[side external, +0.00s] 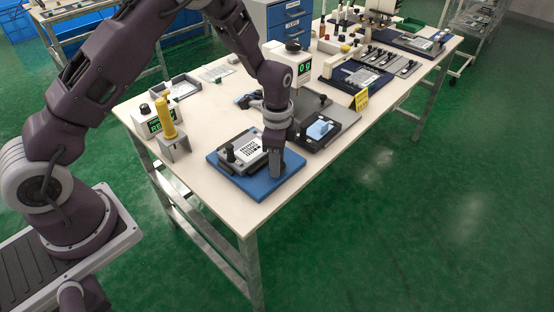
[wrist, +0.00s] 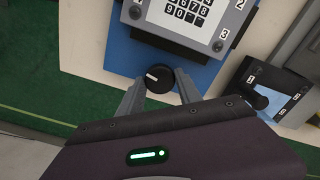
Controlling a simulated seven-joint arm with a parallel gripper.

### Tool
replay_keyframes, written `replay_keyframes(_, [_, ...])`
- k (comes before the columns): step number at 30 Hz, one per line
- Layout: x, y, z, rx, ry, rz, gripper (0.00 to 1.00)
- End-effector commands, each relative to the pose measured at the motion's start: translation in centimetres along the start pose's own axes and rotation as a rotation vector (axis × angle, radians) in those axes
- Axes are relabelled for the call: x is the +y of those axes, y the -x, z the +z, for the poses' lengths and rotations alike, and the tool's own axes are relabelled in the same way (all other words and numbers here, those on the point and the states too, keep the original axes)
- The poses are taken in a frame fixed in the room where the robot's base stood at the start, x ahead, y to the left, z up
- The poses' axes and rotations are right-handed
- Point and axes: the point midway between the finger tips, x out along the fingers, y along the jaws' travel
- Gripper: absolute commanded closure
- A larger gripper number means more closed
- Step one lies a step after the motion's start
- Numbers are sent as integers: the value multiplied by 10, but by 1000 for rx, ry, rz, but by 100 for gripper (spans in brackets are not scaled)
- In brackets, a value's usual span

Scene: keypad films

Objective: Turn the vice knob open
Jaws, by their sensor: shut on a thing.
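The vice knob (wrist: 158,77) is black and round with a white pointer line, and it stands over the blue base plate (wrist: 205,72). My gripper (wrist: 160,84) has one finger on each side of the knob and is shut on it. In the side external view my gripper (side external: 276,168) points down at the right end of the vice and hides the knob. The grey vice (side external: 232,162) holds a white keypad film (side external: 252,152), which also shows in the wrist view (wrist: 192,12). The blue base plate (side external: 228,184) lies near the table's front edge.
A dark fixture with a light-blue block (side external: 320,129) stands to the right. A yellow-handled tool in a grey stand (side external: 168,124) is to the left. A display box (side external: 298,66) stands behind. Bare white table (side external: 205,108) lies between them.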

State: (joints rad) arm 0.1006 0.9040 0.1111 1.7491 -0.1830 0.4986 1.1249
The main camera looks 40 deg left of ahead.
Motion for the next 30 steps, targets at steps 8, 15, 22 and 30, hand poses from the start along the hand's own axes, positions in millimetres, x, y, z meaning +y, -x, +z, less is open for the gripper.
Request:
replay_keyframes(8, [0, 1, 0, 0, 159, 0, 99])
replay_keyframes(15, [0, 1, 0, 1, 383, 0, 99])
replay_keyframes(22, [0, 1, 0, 1, 603, -1, 99])
replay_keyframes(30, [0, 1, 0, 2, 858, -1, 99])
